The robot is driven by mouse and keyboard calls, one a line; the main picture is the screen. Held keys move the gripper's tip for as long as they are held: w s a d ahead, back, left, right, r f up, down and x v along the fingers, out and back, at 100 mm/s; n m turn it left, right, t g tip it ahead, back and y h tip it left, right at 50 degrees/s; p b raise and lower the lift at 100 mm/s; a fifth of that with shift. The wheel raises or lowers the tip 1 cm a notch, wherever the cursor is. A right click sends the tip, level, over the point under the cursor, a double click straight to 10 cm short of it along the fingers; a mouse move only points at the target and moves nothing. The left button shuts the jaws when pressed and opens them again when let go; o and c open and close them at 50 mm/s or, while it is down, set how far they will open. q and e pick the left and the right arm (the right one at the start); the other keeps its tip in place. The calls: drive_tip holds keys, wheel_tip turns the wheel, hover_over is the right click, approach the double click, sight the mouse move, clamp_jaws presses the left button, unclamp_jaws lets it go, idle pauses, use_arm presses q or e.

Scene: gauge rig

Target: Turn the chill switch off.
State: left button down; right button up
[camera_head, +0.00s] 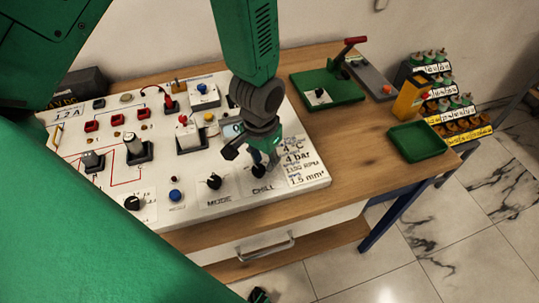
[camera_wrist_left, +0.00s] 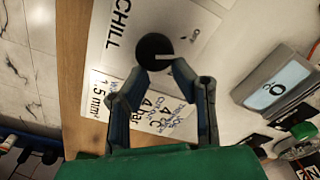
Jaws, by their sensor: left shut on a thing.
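The chill switch is a round black knob (camera_head: 257,172) above the CHILL label at the near right of the white panel (camera_head: 318,182). In the left wrist view the knob (camera_wrist_left: 153,46) shows a pale pointer line directed to the right. My left gripper (camera_head: 266,163) is down at the knob, partly covering it in the head view. A small dark part at the bottom edge of the head view looks like my right gripper (camera_head: 259,295), mostly cut off.
The MODE knob (camera_head: 214,181) and a blue button (camera_head: 175,195) sit left of the chill switch. A small display box (camera_wrist_left: 277,88) stands close by. A green tray (camera_head: 418,143) and a green fixture (camera_head: 325,88) stand on the wooden bench (camera_head: 365,150), with bare wood between.

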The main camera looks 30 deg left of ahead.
sight(258, 171)
use_arm(q)
drive_tip(key=shift+s+a+f+n+g, duration=0.15)
drive_tip(key=shift+s+f+n, duration=0.15)
drive_tip(key=shift+s, duration=0.35)
drive_tip(key=shift+s+f+n+g, duration=0.15)
drive_tip(key=shift+s+n, duration=0.15)
drive_tip(key=shift+s, duration=0.3)
use_arm(e)
drive_tip(key=shift+a+r, duration=0.15)
drive_tip(key=shift+r, duration=0.25)
use_arm(q)
drive_tip(key=shift+p, duration=0.35)
use_arm(e)
drive_tip(key=shift+a+r, duration=0.15)
drive_tip(key=shift+a, duration=0.1)
use_arm(q)
drive_tip(key=c, duration=1.2)
unclamp_jaws()
drive_tip(key=shift+s+d+r, duration=0.15)
drive_tip(key=shift+d, duration=0.05)
drive_tip(key=shift+w+r, duration=0.2)
drive_tip(key=shift+w, duration=0.05)
wheel_tip(258, 171, up, 12)
drive_tip(key=shift+s+f, duration=0.15)
drive_tip(key=shift+f, duration=0.1)
use_arm(e)
drive_tip(key=shift+s+d+r, duration=0.1)
drive_tip(key=shift+s+d, duration=0.05)
drive_tip(key=shift+s, duration=0.15)
drive_tip(key=shift+w, duration=0.1)
